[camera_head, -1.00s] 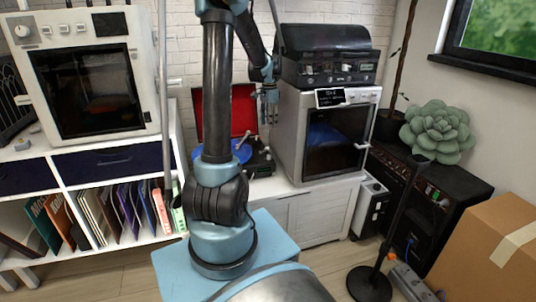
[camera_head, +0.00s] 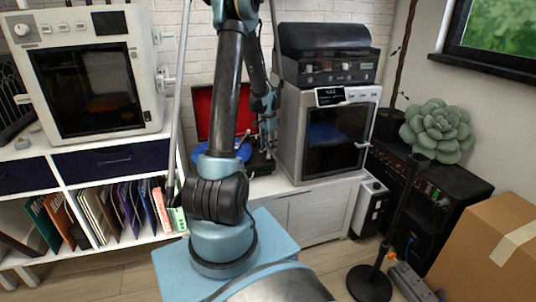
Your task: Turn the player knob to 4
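A record player with a raised red lid (camera_head: 218,100) and a blue disc (camera_head: 206,150) stands on the white cabinet, partly hidden behind my arm. A second black unit (camera_head: 328,60) with a closed lid and small controls along its front sits on top of the grey box-shaped machine. I cannot make out any knob's setting. My gripper (camera_head: 268,138) points down over the right part of the red-lidded player, close to its deck. It is small in the picture, and I cannot see whether it touches anything or how its fingers stand.
The grey machine (camera_head: 290,125) with a dark glass door stands just right of my gripper. A small black sign (camera_head: 330,95) on it is unreadable. A white machine (camera_head: 45,130) stands on the left shelf. A cardboard box (camera_head: 480,245) is at the right.

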